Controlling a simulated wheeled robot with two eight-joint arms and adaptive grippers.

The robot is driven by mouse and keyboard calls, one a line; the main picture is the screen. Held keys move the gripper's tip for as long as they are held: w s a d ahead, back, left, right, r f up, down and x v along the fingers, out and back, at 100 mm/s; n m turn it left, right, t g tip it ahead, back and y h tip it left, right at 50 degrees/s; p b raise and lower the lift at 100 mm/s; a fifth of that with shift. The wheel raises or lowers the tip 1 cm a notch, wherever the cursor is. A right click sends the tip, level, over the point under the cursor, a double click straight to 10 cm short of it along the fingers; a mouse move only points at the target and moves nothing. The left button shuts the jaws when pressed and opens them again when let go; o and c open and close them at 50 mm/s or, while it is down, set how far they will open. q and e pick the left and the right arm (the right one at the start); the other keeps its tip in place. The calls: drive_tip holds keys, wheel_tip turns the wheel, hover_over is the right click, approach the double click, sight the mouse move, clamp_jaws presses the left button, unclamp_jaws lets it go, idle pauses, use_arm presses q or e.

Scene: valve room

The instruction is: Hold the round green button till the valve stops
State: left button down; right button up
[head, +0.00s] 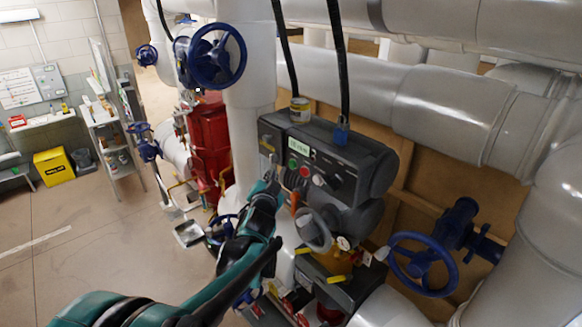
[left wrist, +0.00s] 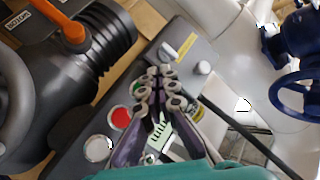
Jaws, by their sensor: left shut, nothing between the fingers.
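The dark grey valve actuator box (head: 345,165) carries a row of controls on its front. The round green button (head: 293,163) sits left of a red button (head: 304,171) and a pale round control (head: 319,181). In the left wrist view the green button (left wrist: 137,88) is partly hidden behind my fingers, beside the red button (left wrist: 121,118). My left gripper (head: 272,172) is shut and empty, just left of the green button in the head view. Its fingertips (left wrist: 160,85) show close over the panel; I cannot tell whether they touch it. My right gripper is not seen.
A small display (head: 299,145) sits above the buttons. An orange lever (head: 295,203) and grey handwheel (head: 313,230) are below the panel. Blue handwheels (head: 423,263) and large white pipes (head: 440,110) crowd the right. Open floor (head: 90,235) lies at the left.

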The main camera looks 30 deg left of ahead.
sight(292, 165)
use_arm(q)
drive_tip(key=shift+w+d+b, duration=0.1)
drive_tip(key=shift+w+d, duration=0.15)
drive_tip(key=shift+w, duration=0.4)
drive_tip(key=shift+w+d+b, duration=0.1)
drive_tip(key=shift+w+d, duration=0.2)
drive_tip(key=shift+w, duration=0.35)
drive_tip(key=shift+w+d+b, duration=0.1)
drive_tip(key=shift+w+d, duration=0.15)
drive_tip(key=shift+w, duration=0.4)
drive_tip(key=shift+w+d, duration=0.15)
drive_tip(key=shift+w, duration=0.25)
drive_tip(key=shift+w+d, duration=0.15)
drive_tip(key=shift+w, duration=0.2)
idle(0.6)
idle(4.0)
drive_tip(key=shift+s+a, duration=0.3)
drive_tip(key=shift+s, duration=0.5)
